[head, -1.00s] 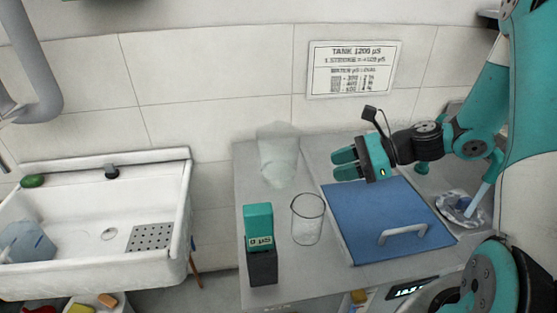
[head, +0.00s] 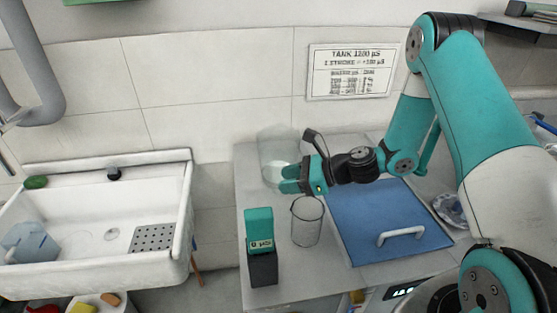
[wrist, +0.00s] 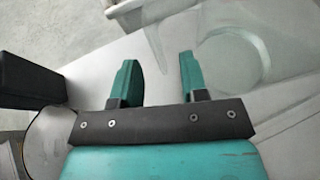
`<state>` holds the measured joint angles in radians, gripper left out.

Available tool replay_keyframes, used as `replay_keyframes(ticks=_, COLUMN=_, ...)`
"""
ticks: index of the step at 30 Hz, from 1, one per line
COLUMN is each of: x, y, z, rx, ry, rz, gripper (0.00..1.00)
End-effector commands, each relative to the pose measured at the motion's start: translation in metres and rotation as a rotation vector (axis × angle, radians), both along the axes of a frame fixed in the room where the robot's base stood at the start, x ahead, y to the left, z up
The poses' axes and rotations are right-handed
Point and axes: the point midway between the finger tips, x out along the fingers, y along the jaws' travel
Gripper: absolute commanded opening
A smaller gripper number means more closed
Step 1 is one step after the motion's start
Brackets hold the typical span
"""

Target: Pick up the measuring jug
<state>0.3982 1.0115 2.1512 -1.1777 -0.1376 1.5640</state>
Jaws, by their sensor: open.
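A large, clear, jug-like vessel (head: 278,148) stands at the back left of the grey worktop, with something pale low inside it. It shows faintly in the wrist view (wrist: 245,45), to the right of the fingers. A smaller clear glass beaker with a lip (head: 307,225) stands in front of it. I cannot be sure which one is the measuring jug. My gripper (head: 287,180) is open and appears empty, overlapping the large vessel's lower right in the head view. I cannot tell whether it touches. In the wrist view, the fingers (wrist: 158,65) are apart.
A teal meter (head: 259,228) stands in a dark holder (head: 263,268) at the worktop's front left. A blue lid with a white handle (head: 385,215) covers the right side. A white sink (head: 75,262) holding a bluish container (head: 28,243) stands left, across a gap.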

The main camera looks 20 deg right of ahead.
Motion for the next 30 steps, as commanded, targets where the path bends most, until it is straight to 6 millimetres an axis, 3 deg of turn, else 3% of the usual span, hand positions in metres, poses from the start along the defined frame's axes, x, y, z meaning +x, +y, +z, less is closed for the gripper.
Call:
replay_keyframes(ticks=6, x=0.014, y=0.025, z=-0.010, rx=-0.001, ry=0.001, rz=0.004, gripper=0.40)
replay_keyframes(ticks=14, x=0.017, y=0.028, z=-0.012, rx=-0.001, ry=0.000, rz=0.002, gripper=0.40)
replay_keyframes(ticks=15, x=0.017, y=0.028, z=-0.012, rx=-0.001, ry=0.000, rz=0.002, gripper=0.38)
replay_keyframes(ticks=20, x=0.016, y=0.028, z=-0.012, rx=-0.001, ry=0.000, rz=0.002, gripper=0.01)
replay_keyframes(ticks=30, x=0.017, y=0.028, z=-0.011, rx=0.000, ry=-0.003, rz=0.002, gripper=0.00)
